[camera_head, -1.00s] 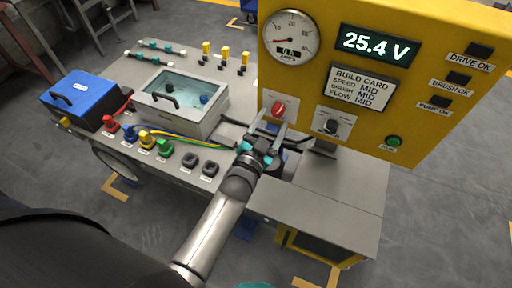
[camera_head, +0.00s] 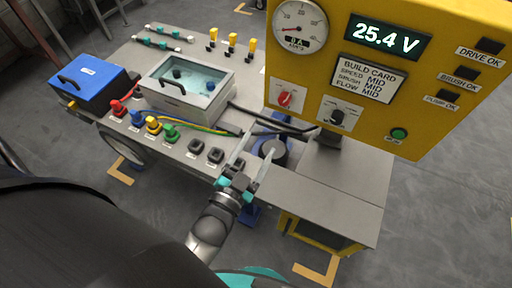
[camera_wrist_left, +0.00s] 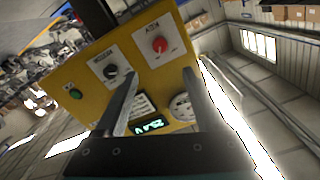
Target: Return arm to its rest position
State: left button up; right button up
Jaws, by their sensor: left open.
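My left gripper (camera_head: 250,160) is open and empty in the head view, over the front edge of the grey bench near the black round part. In the left wrist view its two fingers (camera_wrist_left: 158,105) stand apart with nothing between them. The yellow panel (camera_head: 300,60) is beyond the gripper, and the fingers are apart from it. The panel's red knob (camera_head: 285,99) and black knob (camera_head: 337,117) are uncovered; the red knob also shows in the left wrist view (camera_wrist_left: 159,45). My right gripper is not in view.
A grey bench (camera_head: 330,185) carries a blue box (camera_head: 88,85), a clear-lidded tank (camera_head: 187,80), coloured connectors (camera_head: 153,124) and cables. A black round part with a blue body (camera_head: 273,150) is close beside the gripper. Open floor (camera_head: 440,200) lies at the right.

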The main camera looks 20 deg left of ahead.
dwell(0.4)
pick_arm(q)
jog(key=s+d+f+n+g+b, duration=0.1)
jog(key=s+f+g, duration=0.35)
jog(key=f, duration=0.95)
jog(key=s+d+f+g+b, duration=0.15)
jog(key=s+f+g, duration=0.35)
jog(key=f, duration=0.9)
jog(key=s+a+f+g, duration=0.2)
jog(key=s+f, duration=0.2)
jog(key=s, duration=0.3)
jog(key=s+a+f+n+g+b, duration=0.1)
jog(key=s+a+f+g, duration=0.1)
jog(key=s+f, duration=0.3)
jog(key=s+a+f+g+b, duration=0.1)
jog(key=s+a+f+g, duration=0.1)
jog(key=s+f, duration=0.3)
jog(key=s+g, duration=0.1)
jog(key=s, duration=0.3)
jog(key=shift+a+f+y, duration=0.2)
jog(key=shift+a+y, duration=0.1)
jog(key=shift+a, duration=0.05)
jog(key=shift+s+g, duration=0.1)
jog(key=shift+g, duration=0.15)
